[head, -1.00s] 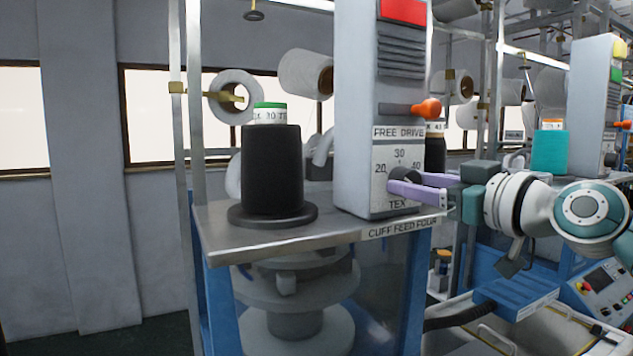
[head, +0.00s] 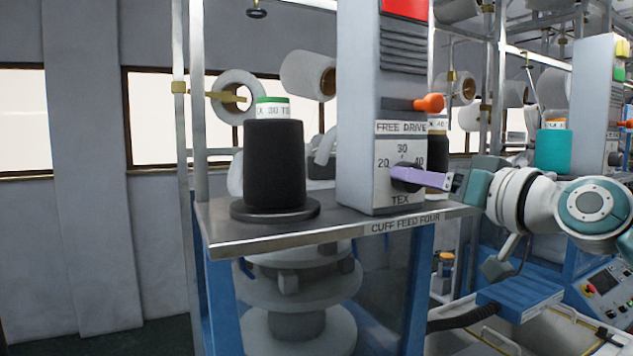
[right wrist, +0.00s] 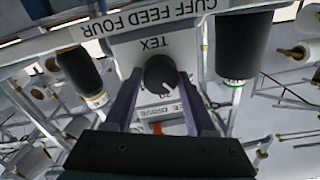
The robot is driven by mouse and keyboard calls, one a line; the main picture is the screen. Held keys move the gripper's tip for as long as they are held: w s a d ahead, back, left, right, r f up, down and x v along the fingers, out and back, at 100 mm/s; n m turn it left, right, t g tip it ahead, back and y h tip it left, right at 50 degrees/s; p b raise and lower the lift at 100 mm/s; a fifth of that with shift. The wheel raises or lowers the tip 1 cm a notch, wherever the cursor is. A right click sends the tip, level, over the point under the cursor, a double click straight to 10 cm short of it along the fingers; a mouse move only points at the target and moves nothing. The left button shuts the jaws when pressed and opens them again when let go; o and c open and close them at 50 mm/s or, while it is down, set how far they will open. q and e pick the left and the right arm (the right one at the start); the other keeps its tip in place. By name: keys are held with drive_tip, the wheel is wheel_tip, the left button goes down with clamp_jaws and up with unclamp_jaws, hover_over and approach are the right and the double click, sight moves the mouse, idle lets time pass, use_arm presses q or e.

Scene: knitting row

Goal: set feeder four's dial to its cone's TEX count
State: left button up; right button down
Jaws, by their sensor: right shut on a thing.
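Feeder four's grey housing (head: 362,110) has a white TEX scale plate (head: 383,192) marked 20, 30 and 40. The sign CUFF FEED FOUR (head: 405,223) is on the shelf edge below. My right gripper (head: 402,176) has its purple fingers at the dial, covering most of it in the head view. In the right wrist view the fingers lie either side of the black dial (right wrist: 160,72) and are shut on it. I cannot read its setting for certain. The black cone (head: 275,165) stands upright on the shelf; its green-topped label (head: 273,109) reads TEX 30. My left gripper is not seen.
An orange-tipped lever (head: 430,103) sticks out above the FREE DRIVE sign (head: 400,128). Another dark cone (head: 438,150) stands behind the housing, and a teal cone (head: 553,150) farther right. The metal shelf (head: 330,228) is clear in front.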

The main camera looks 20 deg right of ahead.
drive_tip(key=shift+m+h, duration=0.3)
drive_tip(key=shift+m, duration=3.1)
drive_tip(key=shift+c, duration=1.1)
unclamp_jaws()
drive_tip(key=s+d+b, duration=0.1)
drive_tip(key=s+b, duration=0.2)
drive_tip(key=s, duration=0.7)
drive_tip(key=shift+f+b, duration=0.25)
drive_tip(key=shift+b, duration=0.1)
